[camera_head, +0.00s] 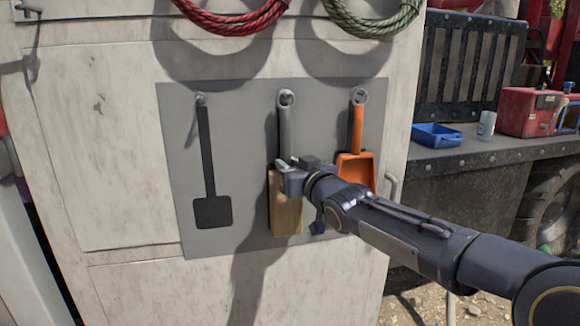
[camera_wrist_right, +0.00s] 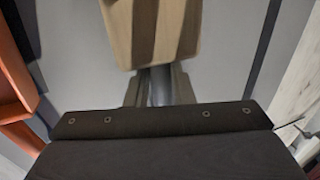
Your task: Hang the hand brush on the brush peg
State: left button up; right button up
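The hand brush has a grey handle (camera_head: 285,130) with a ring at its top and a pale wooden head (camera_head: 286,210) below. It is upright in front of the grey panel (camera_head: 245,110). Its ring overlaps the middle peg (camera_head: 286,97), and the peg's end seems to show inside the ring; I cannot tell how deep it sits. My right gripper (camera_head: 287,168) is on the lower handle just above the wooden head. In the right wrist view the handle (camera_wrist_right: 161,85) lies between the fingers, with the wooden head (camera_wrist_right: 152,32) above. My left gripper is not in view.
An orange dustpan (camera_head: 356,168) hangs on the right peg, close beside my right gripper. A black scraper shape (camera_head: 212,211) is at the left under a bare peg (camera_head: 200,98). Red (camera_head: 232,22) and green (camera_head: 372,22) rope coils hang above. A bench with a blue tray (camera_head: 437,136) is at right.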

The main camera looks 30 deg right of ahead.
jog(key=o, duration=0.5)
jog(key=s, duration=0.8)
jog(key=s+a+f+g+y, duration=0.1)
jog(key=s+a+f+g, duration=0.3)
jog(key=s+f, duration=0.4)
jog(key=s+a+f+m+g+y, duration=0.1)
jog(key=s+a+f+g, duration=0.3)
jog(key=s+f, duration=0.4)
jog(key=s+a+f+g+y+p, duration=0.1)
jog(key=s+a+f+g, duration=0.3)
jog(key=s+f, duration=0.4)
jog(key=shift+s+a+f+g+y, duration=0.25)
jog(key=shift+s+a+g+y, duration=0.05)
jog(key=shift+s+a+y, duration=0.1)
jog(key=shift+d, duration=0.1)
